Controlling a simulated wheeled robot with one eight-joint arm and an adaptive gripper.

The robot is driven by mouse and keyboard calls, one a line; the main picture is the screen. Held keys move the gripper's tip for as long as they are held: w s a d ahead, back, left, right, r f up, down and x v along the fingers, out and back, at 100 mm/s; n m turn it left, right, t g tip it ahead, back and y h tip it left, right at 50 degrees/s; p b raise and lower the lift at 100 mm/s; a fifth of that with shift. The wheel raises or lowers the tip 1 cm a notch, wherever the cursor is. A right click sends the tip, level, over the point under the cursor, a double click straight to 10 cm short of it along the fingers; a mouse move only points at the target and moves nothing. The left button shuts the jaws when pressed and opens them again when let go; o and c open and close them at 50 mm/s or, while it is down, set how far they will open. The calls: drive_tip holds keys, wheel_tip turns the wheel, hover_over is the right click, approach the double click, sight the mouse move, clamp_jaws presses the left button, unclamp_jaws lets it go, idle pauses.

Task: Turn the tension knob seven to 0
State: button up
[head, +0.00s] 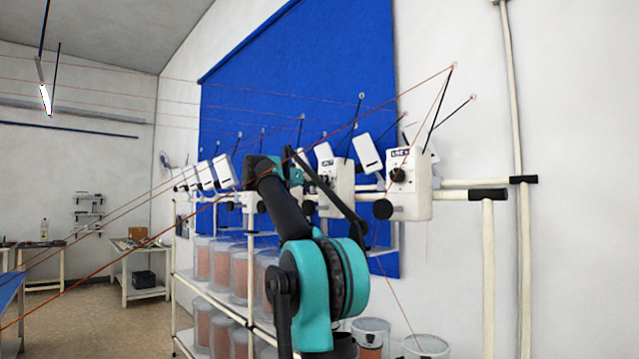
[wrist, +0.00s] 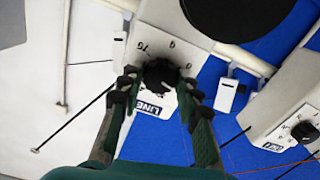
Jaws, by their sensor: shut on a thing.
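The tension knob (wrist: 160,72) is black and round, on the face of a white feeder box (wrist: 172,42) in the wrist view. My gripper (wrist: 159,84) has its two dark fingers on either side of the knob and is shut on it. A label (wrist: 150,107) starting with "LINE" shows between the fingers; its number is not clear. Small dial digits lie around the knob, too small to read surely, and the pointer is hidden. In the head view my arm reaches into the row of feeder boxes, and its links hide the gripper and the held knob.
Another white feeder box (head: 408,185) with a knob stands at the right end of the rail (head: 460,195). A further feeder box (head: 335,178) stands left of it. Thin orange yarns and black rods cross the space around my arm. Clear bins (head: 240,277) stand below.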

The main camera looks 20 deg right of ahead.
drive_tip(key=shift+n, duration=0.3)
drive_tip(key=n, duration=0.4)
drive_tip(key=shift+n, duration=2.6)
drive_tip(key=o, duration=1.2)
drive_tip(key=shift+c, duration=0.2)
drive_tip(key=shift+a, duration=0.15)
drive_tip(key=v, duration=1.1)
drive_tip(key=shift+s+a, duration=0.15)
drive_tip(key=shift+a, duration=0.25)
